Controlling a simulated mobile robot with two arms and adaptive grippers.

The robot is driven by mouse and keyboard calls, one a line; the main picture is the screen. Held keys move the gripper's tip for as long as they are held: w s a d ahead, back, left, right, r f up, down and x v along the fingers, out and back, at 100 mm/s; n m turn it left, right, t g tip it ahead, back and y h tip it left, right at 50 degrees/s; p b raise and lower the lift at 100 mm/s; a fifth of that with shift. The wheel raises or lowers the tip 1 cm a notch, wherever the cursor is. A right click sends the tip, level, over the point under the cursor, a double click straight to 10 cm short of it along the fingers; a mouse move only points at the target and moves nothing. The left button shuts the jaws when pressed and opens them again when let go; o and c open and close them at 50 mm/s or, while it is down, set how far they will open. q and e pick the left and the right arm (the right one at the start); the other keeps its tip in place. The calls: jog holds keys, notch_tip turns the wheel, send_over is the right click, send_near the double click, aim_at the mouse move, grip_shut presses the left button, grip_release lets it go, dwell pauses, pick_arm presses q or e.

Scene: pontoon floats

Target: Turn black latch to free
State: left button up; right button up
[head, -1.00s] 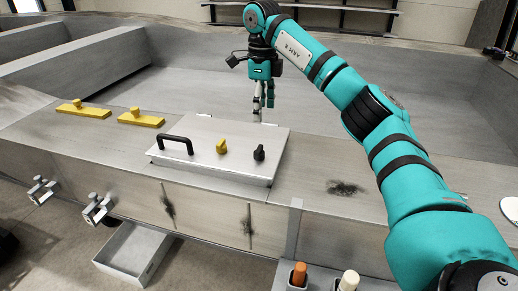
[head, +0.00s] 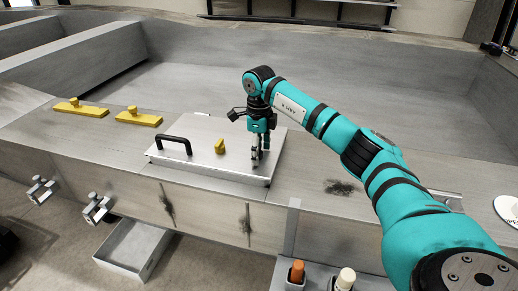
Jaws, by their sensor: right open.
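A pale metal hatch lid (head: 205,165) lies on the deck of the float and carries a black handle (head: 174,142) on its left and a yellow latch (head: 219,146) near its middle. My right gripper (head: 258,158) points down over the right part of the lid, where the black latch stands. The gripper's fingers are open and cover the black latch, so I cannot see its angle or whether the fingers touch it. My left gripper is not in view.
Two yellow latch bars (head: 80,107) (head: 139,118) lie on the deck at left. Metal clamps (head: 97,208) stick out from the front side. An open grey tray (head: 133,247) stands below. An orange-capped and a white-capped item stand in a holder (head: 316,276) at the front.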

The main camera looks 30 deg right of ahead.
jog(key=c, duration=1.2)
jog(key=shift+m, duration=0.8)
jog(key=m, duration=0.7)
jog(key=shift+a, duration=0.15)
jog(key=m, duration=0.4)
jog(key=shift+a, duration=0.1)
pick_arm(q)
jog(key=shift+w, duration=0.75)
pick_arm(e)
jog(key=m, duration=0.5)
jog(key=shift+a, duration=0.1)
jog(key=shift+m, duration=0.4)
